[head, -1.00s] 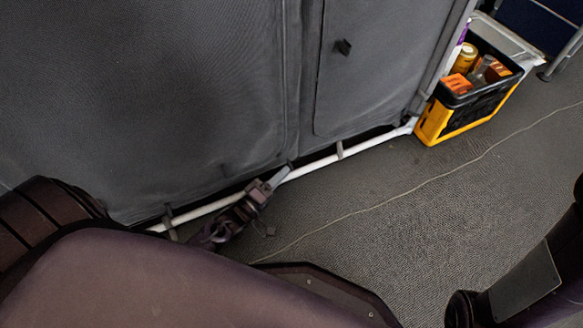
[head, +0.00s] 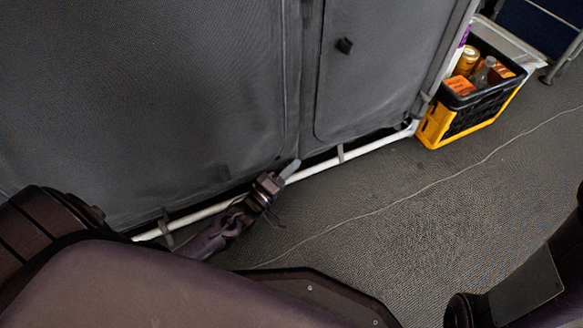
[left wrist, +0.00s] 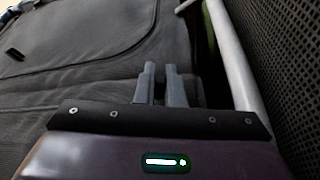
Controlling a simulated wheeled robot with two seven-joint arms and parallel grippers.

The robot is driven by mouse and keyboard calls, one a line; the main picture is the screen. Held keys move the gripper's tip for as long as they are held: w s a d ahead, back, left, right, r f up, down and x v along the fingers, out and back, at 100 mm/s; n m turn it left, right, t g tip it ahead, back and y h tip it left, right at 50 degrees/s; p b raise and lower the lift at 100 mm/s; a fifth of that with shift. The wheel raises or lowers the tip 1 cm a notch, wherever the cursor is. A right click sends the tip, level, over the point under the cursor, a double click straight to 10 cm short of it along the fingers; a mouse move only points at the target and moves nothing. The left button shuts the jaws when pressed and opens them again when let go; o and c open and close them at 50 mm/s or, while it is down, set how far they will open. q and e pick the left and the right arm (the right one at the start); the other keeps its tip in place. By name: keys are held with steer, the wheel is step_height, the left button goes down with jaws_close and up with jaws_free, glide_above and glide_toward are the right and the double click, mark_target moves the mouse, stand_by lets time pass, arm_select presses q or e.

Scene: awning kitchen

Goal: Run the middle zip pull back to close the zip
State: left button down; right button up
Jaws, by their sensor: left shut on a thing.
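The grey fabric wall (head: 150,90) has a vertical seam (head: 297,80) down its middle, with a rounded-corner panel (head: 375,70) to its right. My left gripper (head: 293,167) is at the foot of this seam, just above the white bottom rail. In the left wrist view its two fingers (left wrist: 160,72) are close together against the grey fabric. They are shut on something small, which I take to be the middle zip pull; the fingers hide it. Part of my right arm shows at the lower right of the head view, but its gripper does not.
A white rail (head: 320,167) runs along the bottom of the fabric, held by straps. A black and yellow crate (head: 432,125) with bottles and boxes stands at the right. A dark tab (head: 344,46) sits on the right panel. The grey floor between is clear, with a thin cord.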

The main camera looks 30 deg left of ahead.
arm_select(q)
steer(key=shift+s+a, duration=0.2)
steer(key=shift+s, duration=0.1)
steer(key=s+a+p, duration=0.6)
steer(key=s+a, duration=0.5)
steer(key=s, duration=0.3)
steer(key=shift+s+a+p, duration=0.15)
steer(key=shift+s+p, duration=0.15)
steer(key=c, duration=1.5)
jaws_free()
